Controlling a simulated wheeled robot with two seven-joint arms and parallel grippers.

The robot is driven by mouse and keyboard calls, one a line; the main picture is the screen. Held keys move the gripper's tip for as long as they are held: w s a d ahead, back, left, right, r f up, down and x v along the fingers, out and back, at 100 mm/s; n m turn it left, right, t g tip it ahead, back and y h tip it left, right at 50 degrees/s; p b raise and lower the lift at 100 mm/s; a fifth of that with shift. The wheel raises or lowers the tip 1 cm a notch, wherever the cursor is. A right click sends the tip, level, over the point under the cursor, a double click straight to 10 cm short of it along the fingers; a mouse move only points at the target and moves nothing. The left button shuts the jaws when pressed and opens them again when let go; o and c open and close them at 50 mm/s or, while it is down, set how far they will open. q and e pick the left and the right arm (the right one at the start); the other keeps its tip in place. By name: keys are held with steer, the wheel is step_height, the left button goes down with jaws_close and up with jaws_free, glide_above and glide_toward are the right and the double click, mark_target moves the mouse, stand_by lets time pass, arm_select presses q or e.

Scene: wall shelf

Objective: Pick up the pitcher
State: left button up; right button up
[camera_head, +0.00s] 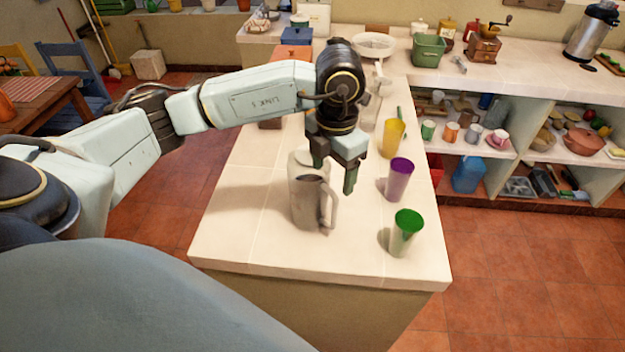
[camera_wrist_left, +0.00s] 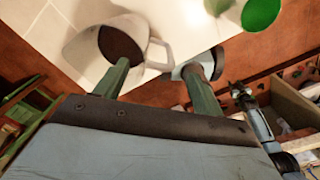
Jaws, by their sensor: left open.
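The pitcher (camera_head: 304,203) is a pale grey jug standing upright on the white counter, its handle on the right side. In the left wrist view the pitcher (camera_wrist_left: 82,45) shows its dark opening, with the handle toward the right. My left gripper (camera_head: 334,174) is open and empty, pointing down just above and behind the pitcher's rim. In the wrist view the left gripper (camera_wrist_left: 160,72) has one finger overlapping the rim and the other beyond the handle, so the handle appears between them. Whether a finger touches the pitcher I cannot tell. My right gripper is not in view.
A yellow cup (camera_head: 391,138), a purple cup (camera_head: 398,180) and a green cup (camera_head: 405,233) stand in a row right of the pitcher on the counter (camera_head: 250,235). The counter's front left is clear. Shelves with crockery (camera_head: 515,150) lie to the right.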

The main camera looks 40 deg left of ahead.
mark_target(330, 189)
arm_select(q)
steer(key=shift+s+d+f+p, duration=0.1)
steer(key=shift+s+f+p, duration=0.1)
steer(key=shift+f, duration=0.8)
steer(key=shift+s+a+f+p, duration=0.1)
steer(key=shift+f+p, duration=0.15)
steer(key=shift+f, duration=0.75)
steer(key=shift+s+d+f+p, duration=0.1)
steer(key=shift+f+p, duration=0.1)
steer(key=shift+f, duration=0.8)
steer(key=shift+r, duration=0.1)
jaws_close()
